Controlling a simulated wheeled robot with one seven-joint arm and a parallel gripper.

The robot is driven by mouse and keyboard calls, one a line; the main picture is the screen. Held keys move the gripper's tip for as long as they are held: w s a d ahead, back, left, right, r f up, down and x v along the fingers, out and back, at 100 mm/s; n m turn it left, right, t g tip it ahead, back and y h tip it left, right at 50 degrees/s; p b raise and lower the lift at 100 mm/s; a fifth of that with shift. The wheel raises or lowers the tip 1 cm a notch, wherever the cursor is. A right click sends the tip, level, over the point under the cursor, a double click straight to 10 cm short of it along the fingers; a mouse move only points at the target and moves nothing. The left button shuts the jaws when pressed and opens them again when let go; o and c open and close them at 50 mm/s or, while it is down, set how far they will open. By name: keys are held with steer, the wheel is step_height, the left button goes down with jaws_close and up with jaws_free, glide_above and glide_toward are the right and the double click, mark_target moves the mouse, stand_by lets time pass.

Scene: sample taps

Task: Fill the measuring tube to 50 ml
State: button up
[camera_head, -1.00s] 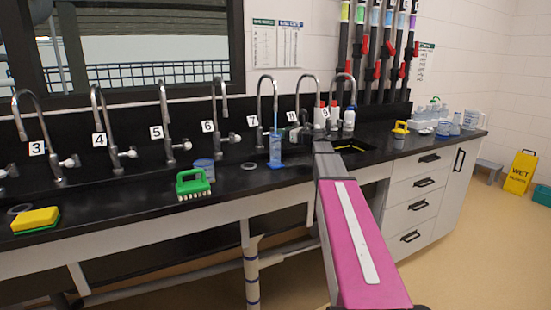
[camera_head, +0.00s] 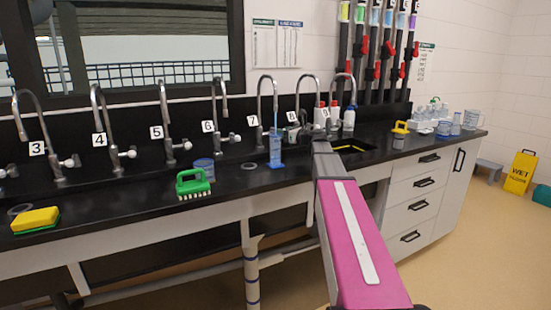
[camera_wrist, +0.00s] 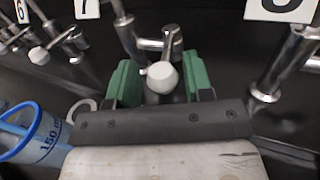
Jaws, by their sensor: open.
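The measuring tube (camera_head: 275,150), clear and blue, stands upright on the counter under the spout of tap 7 (camera_head: 262,95). A thin bluish line, apparently water, runs from the spout into the tube. Its liquid level cannot be read. In the wrist view the tube (camera_wrist: 42,148) is at lower left, with a blue rim and a 150 ml mark. My gripper (camera_wrist: 160,86) is open, its green fingers on either side of the white knob (camera_wrist: 163,77) of tap 7. I cannot tell whether they touch it. In the head view my arm mostly hides the gripper.
Other numbered taps line the counter (camera_head: 120,203). A green brush (camera_head: 192,183), a blue cup (camera_head: 204,168) and a yellow sponge (camera_head: 36,219) lie to the left. Red-capped bottles (camera_head: 334,116) stand behind my arm. Glassware (camera_head: 455,122) is at the right end.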

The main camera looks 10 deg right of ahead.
steer(key=shift+s+a, duration=0.55)
steer(key=shift+a, duration=0.2)
steer(key=shift+w, duration=0.1)
steer(key=v, duration=0.7)
steer(key=shift+d, duration=0.2)
